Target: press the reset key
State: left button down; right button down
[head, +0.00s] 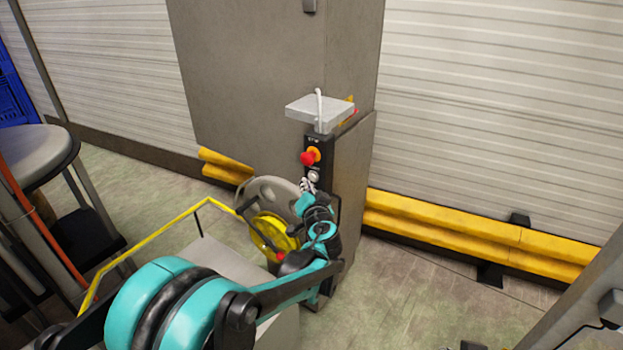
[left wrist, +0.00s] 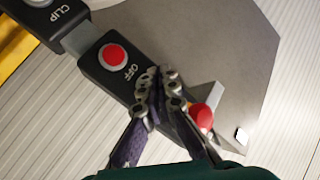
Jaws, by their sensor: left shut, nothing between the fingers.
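A dark control panel (head: 325,215) runs down the front of a grey post. No reset label is readable, so I cannot tell whether this key is reset. My left gripper (head: 307,185) is at the panel just below the pale key. In the left wrist view the closed, empty fingertips (left wrist: 156,80) lie between the red OFF button (left wrist: 112,57) and the red mushroom button (left wrist: 202,117). They hide the panel there; I cannot tell whether they touch it.
A CLIP button sits on a separate box (left wrist: 75,12) beyond OFF. A yellow reel (head: 270,235) stands left of the panel, a round stool (head: 40,155) at far left. Yellow barriers (head: 450,228) line the wall; floor at right is mostly clear.

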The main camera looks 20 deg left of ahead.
pick_arm(q)
jog(key=shift+w, duration=0.1)
dwell(0.4)
jog(key=shift+w+d, duration=0.15)
jog(key=shift+w, duration=0.15)
jog(key=shift+w+d, duration=0.15)
jog(key=shift+w, duration=0.25)
dwell(0.6)
jog(key=shift+s, duration=0.1)
jog(key=shift+s+a, duration=0.3)
jog(key=shift+s, duration=0.4)
jog(key=s, duration=0.1)
jog(key=s+a, duration=0.1)
jog(key=s, duration=0.2)
jog(key=shift+s+a, duration=0.35)
dwell(0.6)
